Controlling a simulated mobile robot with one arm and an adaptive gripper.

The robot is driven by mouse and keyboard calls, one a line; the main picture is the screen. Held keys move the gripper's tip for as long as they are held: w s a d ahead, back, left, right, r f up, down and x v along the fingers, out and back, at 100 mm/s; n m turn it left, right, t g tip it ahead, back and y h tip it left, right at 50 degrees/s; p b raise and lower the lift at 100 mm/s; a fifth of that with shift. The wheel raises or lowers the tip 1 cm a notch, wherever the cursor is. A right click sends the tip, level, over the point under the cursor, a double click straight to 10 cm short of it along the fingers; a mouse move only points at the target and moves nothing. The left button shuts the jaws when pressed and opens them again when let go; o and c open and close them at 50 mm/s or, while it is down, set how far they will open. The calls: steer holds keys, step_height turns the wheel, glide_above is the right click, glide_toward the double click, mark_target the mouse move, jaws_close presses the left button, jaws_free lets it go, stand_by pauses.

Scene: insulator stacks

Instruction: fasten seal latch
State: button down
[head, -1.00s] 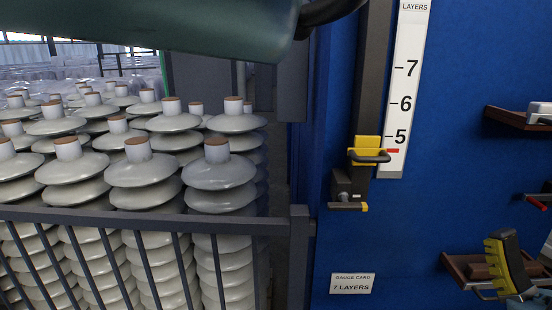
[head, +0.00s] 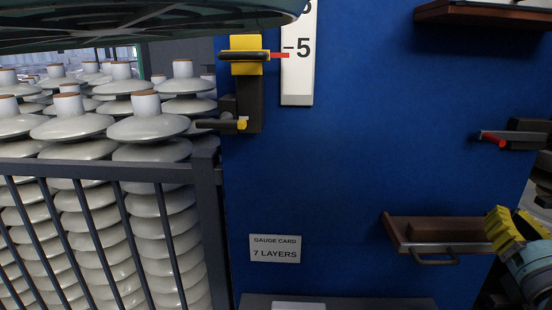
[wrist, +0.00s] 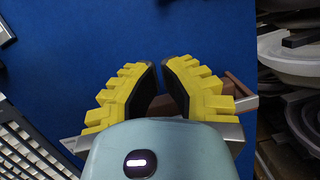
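A dark latch-like fitting with a red-tipped lever (head: 497,139) is on the right of the blue panel in the head view; I cannot tell for certain that it is the seal latch. My gripper (head: 496,226) has yellow ribbed fingers and is at the right edge, below that fitting and by the right end of a brown wooden shelf (head: 392,232) with a grey bar handle. In the wrist view my gripper (wrist: 158,66) shows a narrow gap between its dark pads, with nothing held. Brown wood (wrist: 160,107) shows behind the fingers.
A yellow slider (head: 245,67) with a red pointer sits near 5 on a white scale (head: 297,75). A card (head: 275,248) reads "GAUGE CARD 7 LAYERS". Insulator stacks (head: 150,130) stand behind a dark rail (head: 100,172). Another brown shelf (head: 475,14) is at top right.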

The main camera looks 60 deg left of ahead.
steer(key=shift+s+a, duration=0.1)
steer(key=p+x, duration=0.2)
steer(key=x, duration=0.1)
steer(key=p+x, duration=0.2)
steer(key=x, duration=0.1)
steer(key=p+x, duration=0.2)
steer(key=x, duration=0.2)
steer(key=shift+a+r, duration=0.1)
steer(key=shift+r, duration=0.25)
steer(key=shift+w+d+r+p, duration=0.15)
steer(key=shift+d+r+p, duration=0.05)
steer(key=shift+r+p, duration=0.8)
steer(key=shift+w+d+r+p, duration=0.15)
steer(key=shift+r+p, duration=0.6)
steer(key=shift+p, duration=0.4)
steer(key=shift+r, duration=0.1)
steer(key=shift+s+a+r+m+p, duration=0.1)
steer(key=shift+a+r+m+p, duration=0.1)
steer(key=shift+m+p, duration=0.2)
